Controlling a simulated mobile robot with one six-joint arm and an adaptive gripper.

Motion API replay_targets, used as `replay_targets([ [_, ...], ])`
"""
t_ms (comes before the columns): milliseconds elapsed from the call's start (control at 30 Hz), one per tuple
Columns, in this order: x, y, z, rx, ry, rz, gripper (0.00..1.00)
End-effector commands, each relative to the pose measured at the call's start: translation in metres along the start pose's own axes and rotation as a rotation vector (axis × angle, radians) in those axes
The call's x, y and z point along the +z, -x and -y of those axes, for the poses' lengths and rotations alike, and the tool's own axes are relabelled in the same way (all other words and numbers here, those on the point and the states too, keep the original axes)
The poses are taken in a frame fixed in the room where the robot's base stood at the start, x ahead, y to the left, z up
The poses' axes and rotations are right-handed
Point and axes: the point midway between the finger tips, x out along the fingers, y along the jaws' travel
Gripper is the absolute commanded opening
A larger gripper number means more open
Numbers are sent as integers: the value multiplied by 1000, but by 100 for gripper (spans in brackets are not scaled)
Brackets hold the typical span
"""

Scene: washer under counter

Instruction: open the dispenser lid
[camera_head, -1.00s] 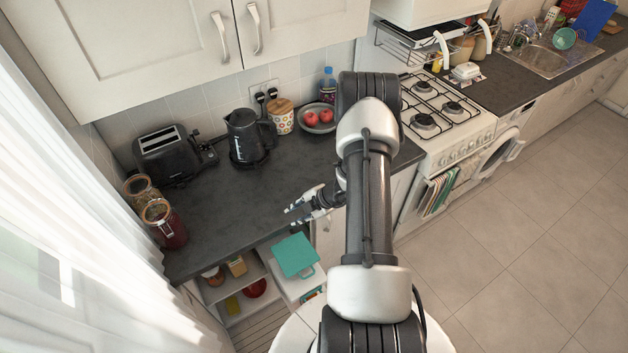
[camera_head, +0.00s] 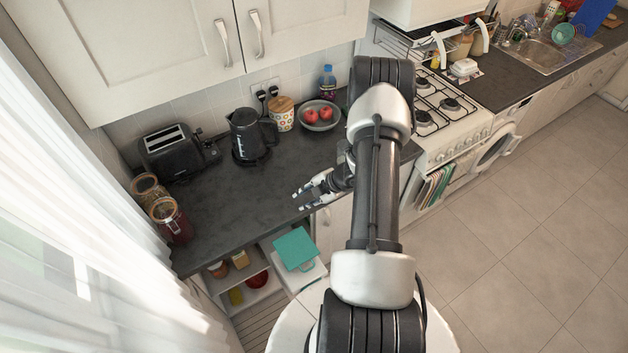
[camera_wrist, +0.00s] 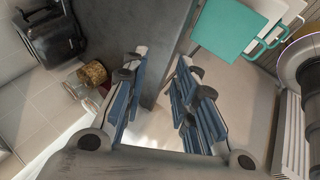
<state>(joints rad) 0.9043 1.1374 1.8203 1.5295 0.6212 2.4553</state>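A white box with a flat teal lid (camera_head: 295,248) stands at the lower middle of the head view, beside the open shelf below the counter. The lid looks shut on the box. In the wrist view the teal lid (camera_wrist: 228,28) shows at the upper right, with a teal loop handle at its right side. I cannot tell for sure that this is the dispenser. My gripper (camera_head: 304,196) is open and empty, over the counter's front edge and above and behind the lid in the head view. In the wrist view its fingers (camera_wrist: 160,90) are spread apart, clear of the lid.
The dark counter (camera_head: 235,205) holds a toaster (camera_head: 170,150), a kettle (camera_head: 247,135), jars (camera_head: 170,218) and a bowl of red fruit (camera_head: 319,115). A white curtain (camera_head: 80,220) hangs at left. A stove (camera_head: 450,130) and washer (camera_head: 496,148) stand at right. The tiled floor is clear.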

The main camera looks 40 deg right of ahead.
Motion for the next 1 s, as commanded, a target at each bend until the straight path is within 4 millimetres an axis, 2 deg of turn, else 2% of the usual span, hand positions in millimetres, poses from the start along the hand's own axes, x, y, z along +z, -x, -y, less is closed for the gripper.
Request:
replay_targets([
  [100,0,10,-4,1,-1,1,27],
  [1000,3,62,-25,1,1,0,27],
])
